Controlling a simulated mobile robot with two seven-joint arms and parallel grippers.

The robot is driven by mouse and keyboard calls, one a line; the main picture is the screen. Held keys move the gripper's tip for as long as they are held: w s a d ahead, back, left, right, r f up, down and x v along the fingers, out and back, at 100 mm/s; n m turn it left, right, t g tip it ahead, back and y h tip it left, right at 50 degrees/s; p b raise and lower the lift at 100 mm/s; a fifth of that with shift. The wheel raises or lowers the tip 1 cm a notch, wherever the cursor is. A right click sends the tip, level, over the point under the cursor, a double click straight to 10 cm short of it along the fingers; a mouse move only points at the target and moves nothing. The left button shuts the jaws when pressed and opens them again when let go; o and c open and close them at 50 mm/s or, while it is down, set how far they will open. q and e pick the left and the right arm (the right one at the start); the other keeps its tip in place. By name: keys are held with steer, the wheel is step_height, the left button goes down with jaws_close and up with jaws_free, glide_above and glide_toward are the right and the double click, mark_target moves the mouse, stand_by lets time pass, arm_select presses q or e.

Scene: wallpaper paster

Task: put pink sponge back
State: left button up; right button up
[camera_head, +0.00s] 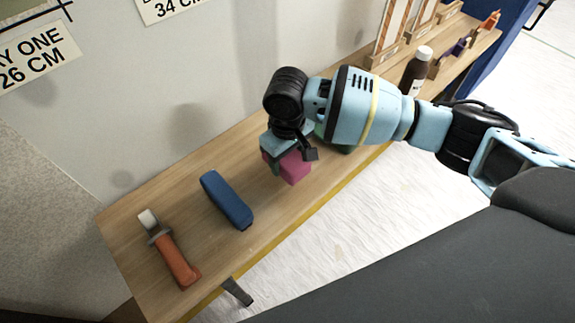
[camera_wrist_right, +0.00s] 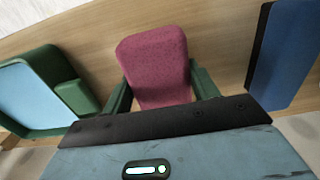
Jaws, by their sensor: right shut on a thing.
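The pink sponge (camera_head: 294,168) is at my right gripper (camera_head: 283,163), over the wooden table, in the head view. In the right wrist view the sponge (camera_wrist_right: 155,62) sits between the two green fingers of my right gripper (camera_wrist_right: 163,88), which is shut on it. I cannot tell whether the sponge touches the table top. My left gripper is not in view.
The narrow wooden table (camera_head: 165,205) runs along the wall. A blue block (camera_head: 227,200) and an orange-handled tool (camera_head: 172,254) lie on its near left part. A green tray (camera_wrist_right: 45,128) with a light-blue inside is beside the sponge. A dark bottle (camera_head: 415,74) stands farther right.

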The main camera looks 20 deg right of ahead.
mark_target(288, 166)
steer(key=shift+f+b, duration=0.55)
steer(key=shift+f, duration=1.25)
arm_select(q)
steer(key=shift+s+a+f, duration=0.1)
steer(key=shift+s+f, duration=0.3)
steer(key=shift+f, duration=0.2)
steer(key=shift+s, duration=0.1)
arm_select(e)
steer(key=o, duration=1)
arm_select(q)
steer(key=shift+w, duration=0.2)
